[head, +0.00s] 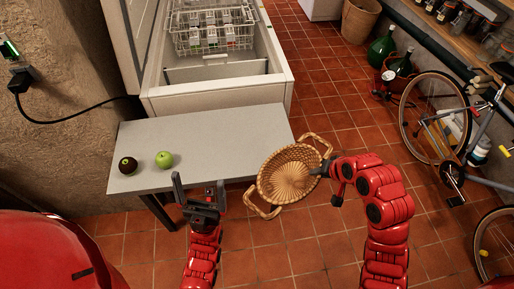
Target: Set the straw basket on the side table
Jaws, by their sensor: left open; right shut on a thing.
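The straw basket (286,174) is a round wicker bowl with two loop handles, tilted so that its empty inside faces me. It is held off the right end of the side table (215,127), beside the table's front right corner. My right gripper (324,171) is shut on the basket at its right side, by the handle. My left gripper (199,192) is open and empty at the table's front edge, left of the basket. A green apple (164,159) and a dark round fruit (128,165) sit on the left part of the grey tabletop.
An open chest freezer (217,92) with wire baskets stands behind the table. A bicycle (440,130) and green demijohns (382,48) are on the right. The middle and right of the tabletop are bare. A black cable (70,121) hangs by the left wall.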

